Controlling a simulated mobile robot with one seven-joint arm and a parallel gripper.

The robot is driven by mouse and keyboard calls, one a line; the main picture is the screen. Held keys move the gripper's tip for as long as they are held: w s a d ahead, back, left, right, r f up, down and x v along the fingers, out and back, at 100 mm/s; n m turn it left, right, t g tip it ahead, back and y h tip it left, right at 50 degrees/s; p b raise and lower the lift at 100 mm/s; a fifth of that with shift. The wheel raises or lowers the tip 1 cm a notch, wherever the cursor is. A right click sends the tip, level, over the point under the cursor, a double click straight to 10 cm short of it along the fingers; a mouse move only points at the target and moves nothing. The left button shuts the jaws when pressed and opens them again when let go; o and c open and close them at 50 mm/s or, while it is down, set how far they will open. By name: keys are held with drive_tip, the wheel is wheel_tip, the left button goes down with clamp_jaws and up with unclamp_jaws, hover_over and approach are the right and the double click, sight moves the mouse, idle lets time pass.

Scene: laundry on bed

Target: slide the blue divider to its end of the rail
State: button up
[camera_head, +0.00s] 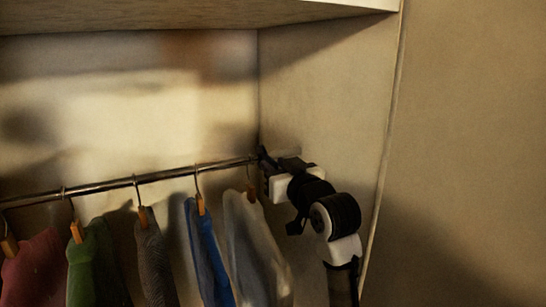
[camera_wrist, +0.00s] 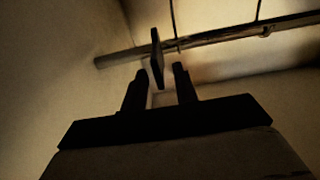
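The metal rail (camera_head: 110,185) runs across the closet to the right side wall; it also shows in the wrist view (camera_wrist: 215,38). My gripper (camera_head: 264,158) is at the rail's right end, by that wall. In the wrist view my gripper (camera_wrist: 160,70) has its two dark fingers apart. A thin dark upright plate (camera_wrist: 157,55) stands at the rail, its lower end between or just beyond the fingertips. It may be the divider, but its colour is too dark to tell. I cannot tell whether the fingers touch it. In the head view my gripper hides that spot.
Several garments hang on the rail: red (camera_head: 32,268), green (camera_head: 95,262), grey (camera_head: 155,260), blue (camera_head: 207,255) and pale grey (camera_head: 255,250), the last close to my arm. A shelf (camera_head: 180,14) is above. The side wall (camera_head: 325,110) is close on the right.

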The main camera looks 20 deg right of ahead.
drive_tip(key=shift+w+a, duration=0.2)
drive_tip(key=shift+w, duration=0.8)
clamp_jaws()
